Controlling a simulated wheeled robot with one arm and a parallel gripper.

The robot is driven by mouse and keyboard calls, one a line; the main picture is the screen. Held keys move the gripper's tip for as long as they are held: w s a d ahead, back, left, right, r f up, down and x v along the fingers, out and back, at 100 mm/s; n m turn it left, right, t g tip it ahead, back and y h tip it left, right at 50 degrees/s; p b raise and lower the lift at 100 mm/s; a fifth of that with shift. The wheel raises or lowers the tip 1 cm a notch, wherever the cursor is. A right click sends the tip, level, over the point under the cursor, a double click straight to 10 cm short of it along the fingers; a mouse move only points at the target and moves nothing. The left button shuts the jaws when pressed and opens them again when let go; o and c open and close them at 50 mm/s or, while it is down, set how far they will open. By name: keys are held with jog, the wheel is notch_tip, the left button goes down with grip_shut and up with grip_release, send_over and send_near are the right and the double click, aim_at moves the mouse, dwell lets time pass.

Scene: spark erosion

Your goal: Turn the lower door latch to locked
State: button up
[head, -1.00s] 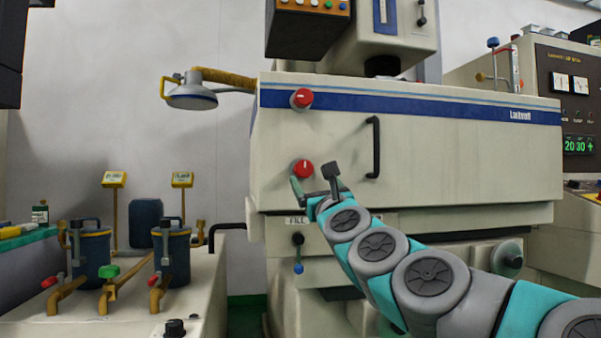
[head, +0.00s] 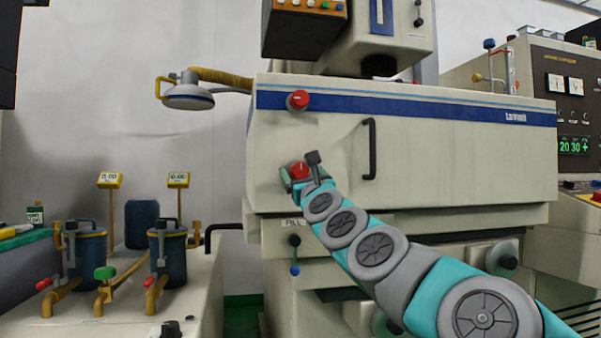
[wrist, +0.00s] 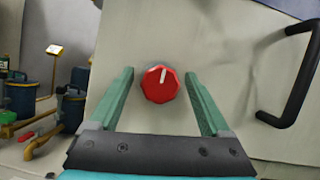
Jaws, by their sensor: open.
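The lower door latch (head: 299,170) is a red knob with a white mark on the left side of the beige machine door (head: 450,165). In the wrist view the red knob (wrist: 160,84) sits between the open fingers of my gripper (wrist: 160,90), with a gap on each side. Its white mark points up, leaning slightly right. In the head view my gripper (head: 297,182) is at the knob, and my arm partly covers it. The upper latch (head: 298,100) is a similar red knob above, near the blue stripe.
A black door handle (head: 370,150) stands to the right of the latch; it also shows in the wrist view (wrist: 298,75). A lamp (head: 190,95) juts out at upper left. Blue canisters (head: 167,255) with pipes stand at lower left. A black-knobbed lever (head: 295,255) is below.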

jog(key=shift+c, duration=0.4)
grip_shut()
